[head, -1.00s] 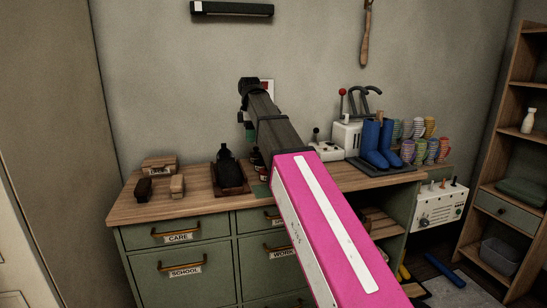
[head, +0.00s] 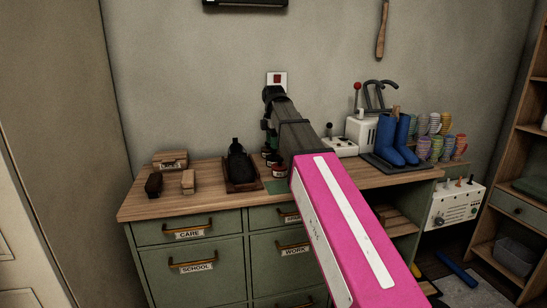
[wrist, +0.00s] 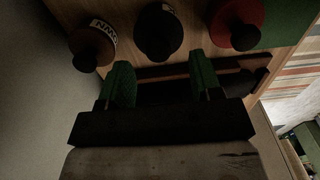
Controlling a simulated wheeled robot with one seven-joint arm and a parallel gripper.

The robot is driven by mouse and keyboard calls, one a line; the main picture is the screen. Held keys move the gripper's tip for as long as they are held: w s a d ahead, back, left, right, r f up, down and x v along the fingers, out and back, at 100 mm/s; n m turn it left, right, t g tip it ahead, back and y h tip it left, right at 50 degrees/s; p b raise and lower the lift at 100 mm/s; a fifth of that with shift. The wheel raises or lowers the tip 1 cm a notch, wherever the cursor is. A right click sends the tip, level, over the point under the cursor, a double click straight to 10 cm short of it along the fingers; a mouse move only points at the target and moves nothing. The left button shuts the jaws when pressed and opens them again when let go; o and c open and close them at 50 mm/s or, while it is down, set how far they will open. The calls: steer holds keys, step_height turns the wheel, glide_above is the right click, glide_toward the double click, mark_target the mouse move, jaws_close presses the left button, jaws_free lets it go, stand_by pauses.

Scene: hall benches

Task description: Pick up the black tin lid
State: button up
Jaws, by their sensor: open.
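In the wrist view, several round tins with dark knobbed lids stand in a row on the wooden bench top. The black tin lid (wrist: 158,30) is in the middle, between a brown-labelled tin (wrist: 92,46) and a red tin (wrist: 238,22). In the head view my gripper (head: 267,134) is above the back of the bench, and my arm partly hides the tins. The red tin (head: 279,172) shows beside it.
A dark tray with a black bottle-like object (head: 238,163) stands just left of the tins. Brushes (head: 188,181) and a small box (head: 171,161) are farther left. Blue boots (head: 396,140) and a white machine (head: 360,132) stand right. The wall is close behind.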

mark_target(273, 154)
steer(key=shift+w+f, duration=0.1)
steer(key=shift+f, duration=1.9)
steer(key=c, duration=1)
steer(key=shift+r, duration=0.1)
